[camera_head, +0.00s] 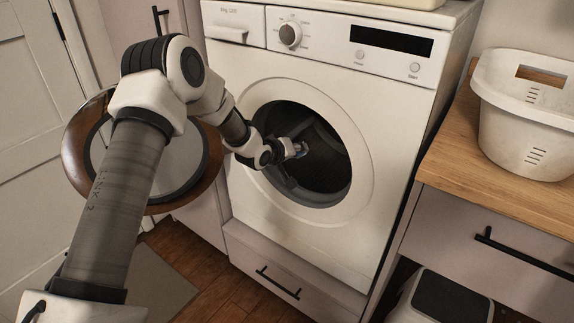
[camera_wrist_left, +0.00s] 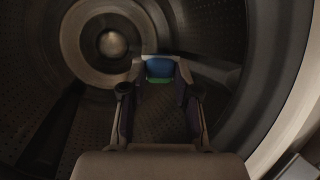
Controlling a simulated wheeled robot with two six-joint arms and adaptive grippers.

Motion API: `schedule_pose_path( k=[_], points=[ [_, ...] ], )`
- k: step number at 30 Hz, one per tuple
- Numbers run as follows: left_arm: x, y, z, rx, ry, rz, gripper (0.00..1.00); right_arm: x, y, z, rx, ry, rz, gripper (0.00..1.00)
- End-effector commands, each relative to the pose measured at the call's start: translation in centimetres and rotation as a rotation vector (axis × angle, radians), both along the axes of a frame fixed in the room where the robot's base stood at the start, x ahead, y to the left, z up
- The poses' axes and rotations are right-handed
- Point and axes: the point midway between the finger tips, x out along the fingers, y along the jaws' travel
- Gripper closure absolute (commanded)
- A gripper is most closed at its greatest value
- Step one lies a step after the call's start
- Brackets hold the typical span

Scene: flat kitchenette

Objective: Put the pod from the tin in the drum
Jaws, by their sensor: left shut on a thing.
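My left gripper (camera_head: 299,149) reaches through the round opening of the washing machine. In the left wrist view my left gripper (camera_wrist_left: 160,75) is shut on a small blue and green pod (camera_wrist_left: 160,67). The pod is held inside the dark perforated drum (camera_wrist_left: 55,125), clear of the back wall as far as I can see. In the head view the drum (camera_head: 330,170) shows behind the gripper, and the pod (camera_head: 301,148) is a small bluish spot at the fingertips. The tin is not clearly in view. My right gripper is not in view.
The washing machine's door (camera_head: 100,130) stands open at the left, behind my left arm. A white laundry basket (camera_head: 525,115) stands on the wooden counter (camera_head: 500,195) at the right. A bin with a dark lid (camera_head: 450,298) is below.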

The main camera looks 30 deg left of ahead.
Motion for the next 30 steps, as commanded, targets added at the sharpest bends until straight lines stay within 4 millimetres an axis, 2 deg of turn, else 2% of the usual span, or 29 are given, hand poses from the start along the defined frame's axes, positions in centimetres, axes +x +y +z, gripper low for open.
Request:
schedule_pose_path(
  k=[3, 8, 13, 21, 24, 30],
  points=[
    [2.0, -0.2, -0.8, 0.004, -0.002, -0.001, 0.84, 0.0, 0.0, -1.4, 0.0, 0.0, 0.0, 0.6],
    [4.6, -0.4, -1.2, 0.004, -0.001, -0.001, 0.84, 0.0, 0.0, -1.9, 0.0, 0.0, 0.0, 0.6],
    [7.4, -0.7, -1.4, 0.004, -0.002, -0.002, 0.84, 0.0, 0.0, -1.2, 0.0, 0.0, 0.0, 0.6],
    [11.4, -0.9, -1.8, 0.005, 0.0, -0.003, 0.84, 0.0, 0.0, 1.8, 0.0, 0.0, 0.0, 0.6],
    [12.2, -1.0, -2.2, 0.003, 0.0, -0.002, 0.84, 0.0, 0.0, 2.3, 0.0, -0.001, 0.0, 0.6],
    [12.6, -1.0, -2.5, 0.002, 0.0, -0.001, 0.84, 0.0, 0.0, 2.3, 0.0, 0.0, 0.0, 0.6]
  ],
)
